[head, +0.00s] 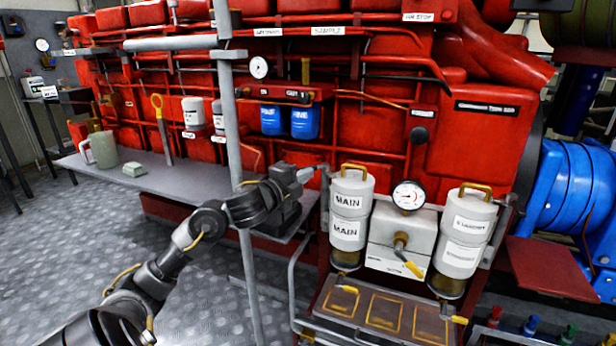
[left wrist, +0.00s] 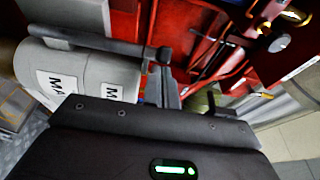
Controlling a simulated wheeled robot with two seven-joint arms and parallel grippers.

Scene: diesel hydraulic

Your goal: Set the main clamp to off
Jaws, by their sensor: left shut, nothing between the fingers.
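The main canister (head: 350,205) is a pale grey cylinder with two MAIN labels and a gold handle on top. It also shows in the left wrist view (left wrist: 88,75), lying sideways at the left. A dark grey bar (left wrist: 95,42) runs along the canister's end there and finishes in a small block; I take it for the main clamp, but its setting is unclear. My left gripper (head: 306,174) is shut and empty, just left of the canister's upper part. Whether it touches the clamp cannot be told. My right gripper is not in view.
A pressure gauge (head: 409,196) and a second canister (head: 464,235) stand right of the main one. A grey post (head: 237,150) rises beside my left arm. A bench (head: 135,178) with a jug (head: 103,149) lies left. The red engine (head: 395,105) fills the back.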

